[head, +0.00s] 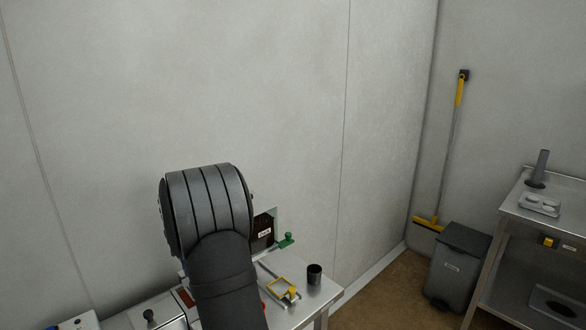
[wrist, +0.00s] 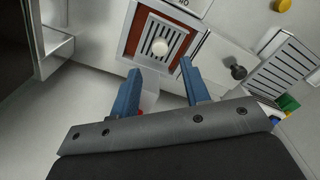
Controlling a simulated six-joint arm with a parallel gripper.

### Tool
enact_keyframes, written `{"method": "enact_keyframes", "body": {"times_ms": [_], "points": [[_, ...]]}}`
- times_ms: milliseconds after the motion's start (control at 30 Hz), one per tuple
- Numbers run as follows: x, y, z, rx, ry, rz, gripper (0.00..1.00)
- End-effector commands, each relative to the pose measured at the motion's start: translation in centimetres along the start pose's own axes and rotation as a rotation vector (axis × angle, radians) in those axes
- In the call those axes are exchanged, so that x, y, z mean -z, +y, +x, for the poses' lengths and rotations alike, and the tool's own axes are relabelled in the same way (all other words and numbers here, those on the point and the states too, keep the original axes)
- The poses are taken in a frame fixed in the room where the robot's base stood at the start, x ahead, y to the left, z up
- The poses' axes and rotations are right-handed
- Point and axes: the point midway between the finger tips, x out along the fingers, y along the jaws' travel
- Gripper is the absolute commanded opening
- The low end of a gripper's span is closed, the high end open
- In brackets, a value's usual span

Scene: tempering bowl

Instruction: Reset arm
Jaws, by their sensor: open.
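My gripper (wrist: 160,88) shows in the wrist view as two blue fingers, apart and with nothing between them. Beyond the fingertips is a slotted grey plate with a red-brown border (wrist: 157,40), and a round pale knob (wrist: 160,47) sits at its middle. In the head view my dark arm stands over the left part of the steel table (head: 318,293) and hides much of it. The gripper itself is hidden in that view. No bowl can be made out in either view.
On the table are a dark cup (head: 314,274), a yellow-framed piece (head: 283,288) and a green knob (head: 286,240). A grey bin (head: 457,268) and a squeegee (head: 452,150) stand right, near a steel side table (head: 548,208). A dark knob (wrist: 238,72) is right of the fingers.

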Motion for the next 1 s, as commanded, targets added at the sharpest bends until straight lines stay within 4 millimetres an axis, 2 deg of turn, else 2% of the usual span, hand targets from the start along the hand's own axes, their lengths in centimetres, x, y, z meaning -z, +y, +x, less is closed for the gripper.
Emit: {"method": "enact_keyframes", "body": {"times_ms": [33, 333, 400, 600, 1000], "points": [[0.0, -0.1, 1.2, 0.003, -0.002, 0.0, 0.43], [0.0, -0.1, 7.0, 0.002, -0.001, 0.0, 0.43], [0.1, 0.1, 5.2, -0.004, 0.003, 0.0, 0.43], [0.0, 0.1, 3.1, -0.002, 0.002, 0.0, 0.43], [0.0, 0.0, 2.4, -0.001, 0.0, 0.0, 0.43]]}}
